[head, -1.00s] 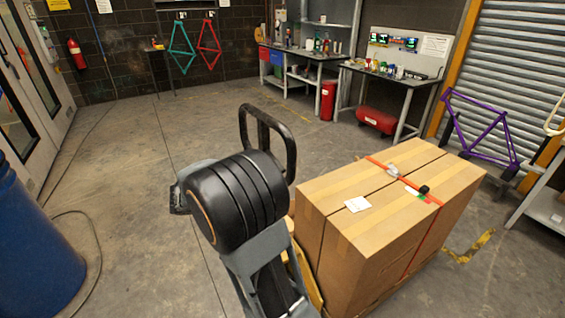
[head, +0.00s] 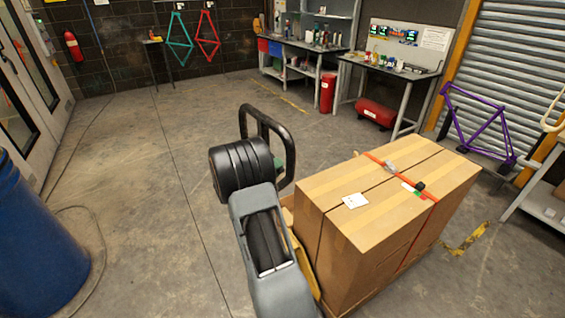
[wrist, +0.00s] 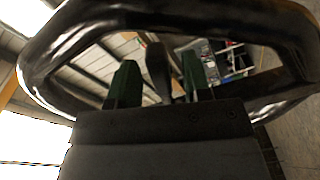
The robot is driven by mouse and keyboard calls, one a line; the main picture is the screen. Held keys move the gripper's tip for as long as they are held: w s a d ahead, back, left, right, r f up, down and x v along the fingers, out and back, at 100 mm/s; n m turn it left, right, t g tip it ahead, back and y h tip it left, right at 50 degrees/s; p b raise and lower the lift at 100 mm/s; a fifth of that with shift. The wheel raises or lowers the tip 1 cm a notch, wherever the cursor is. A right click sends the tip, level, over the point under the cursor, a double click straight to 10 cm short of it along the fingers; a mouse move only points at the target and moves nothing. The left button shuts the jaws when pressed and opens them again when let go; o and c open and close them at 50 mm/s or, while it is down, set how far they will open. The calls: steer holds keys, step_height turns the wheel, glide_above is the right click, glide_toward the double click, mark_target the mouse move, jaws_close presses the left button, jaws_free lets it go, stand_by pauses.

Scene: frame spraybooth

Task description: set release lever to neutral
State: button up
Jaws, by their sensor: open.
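The pallet truck's black loop handle (head: 290,150) stands upright at the left end of the boxed load in the head view. In the wrist view the loop handle (wrist: 170,13) arches across the top, close to the camera. A dark upright lever (wrist: 158,72), which looks like the release lever, shows inside the loop. My gripper (wrist: 158,57) is open, with one green finger on each side of the lever. I cannot tell whether either finger touches it. In the head view my arm hides most of the gripper; a small green part shows through the loop.
A large strapped cardboard box (head: 345,220) sits right of the handle. A blue barrel (head: 35,245) stands at left. Workbenches, a red tank (head: 376,113) and a purple bike frame (head: 478,128) are along the back and right. The floor left of the handle is clear.

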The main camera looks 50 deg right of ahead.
steer(key=shift+p+x, duration=0.35)
steer(key=shift+x, duration=1.25)
jaws_close()
